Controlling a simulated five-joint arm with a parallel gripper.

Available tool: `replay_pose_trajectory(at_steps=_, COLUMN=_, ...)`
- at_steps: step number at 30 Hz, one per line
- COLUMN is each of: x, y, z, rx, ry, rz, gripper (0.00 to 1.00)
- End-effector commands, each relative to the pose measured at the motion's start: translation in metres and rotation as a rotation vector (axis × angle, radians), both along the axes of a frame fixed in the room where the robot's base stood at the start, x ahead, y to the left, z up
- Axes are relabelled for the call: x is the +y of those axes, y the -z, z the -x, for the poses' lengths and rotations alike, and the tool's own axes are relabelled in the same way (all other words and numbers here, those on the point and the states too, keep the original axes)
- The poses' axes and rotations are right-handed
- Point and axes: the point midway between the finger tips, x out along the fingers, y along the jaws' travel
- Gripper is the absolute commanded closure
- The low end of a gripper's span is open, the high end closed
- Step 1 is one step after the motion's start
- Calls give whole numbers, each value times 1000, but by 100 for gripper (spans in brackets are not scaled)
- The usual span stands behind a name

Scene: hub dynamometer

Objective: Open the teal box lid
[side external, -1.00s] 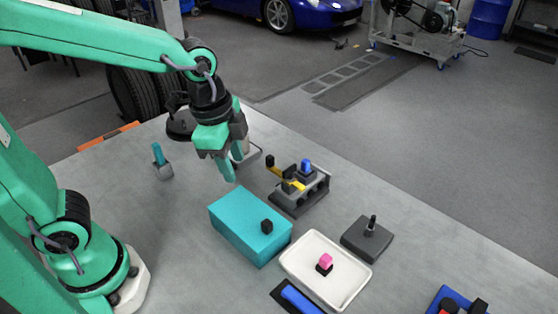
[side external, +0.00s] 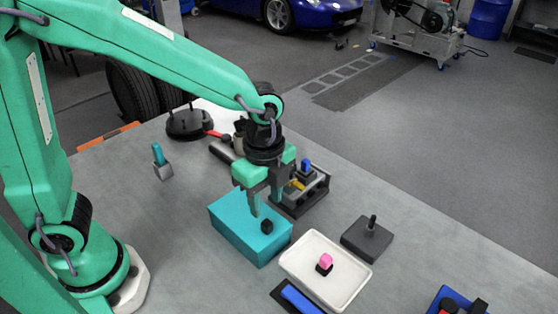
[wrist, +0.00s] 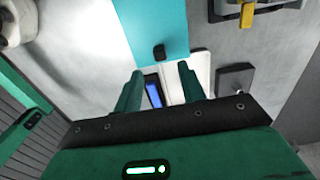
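The teal box (side external: 240,228) stands on the bench with its lid closed flat. A small black knob (side external: 267,226) sits on the lid near its right edge. In the wrist view the teal lid (wrist: 150,22) is at the top, and the black knob (wrist: 159,52) shows just beyond the space between my fingers. My gripper (side external: 266,205) is above the box, pointing down close to the knob. In the wrist view my gripper's fingers (wrist: 158,80) are apart with nothing held. Whether a finger touches the lid I cannot tell.
A white tray (side external: 338,287) with a pink-topped block (side external: 325,263) stands right of the box. A grey rack (side external: 314,196) is close behind my gripper. A dark block with a post (side external: 367,238) stands farther right. A blue bar (side external: 298,298) lies in front.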

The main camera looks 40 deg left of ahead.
Motion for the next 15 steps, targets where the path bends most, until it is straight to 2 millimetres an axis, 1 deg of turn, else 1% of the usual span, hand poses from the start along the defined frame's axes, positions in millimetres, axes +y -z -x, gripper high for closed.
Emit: replay_pose_trajectory(at_steps=15, x=1, y=58, z=1, rx=2, ry=-2, rz=-1, gripper=60)
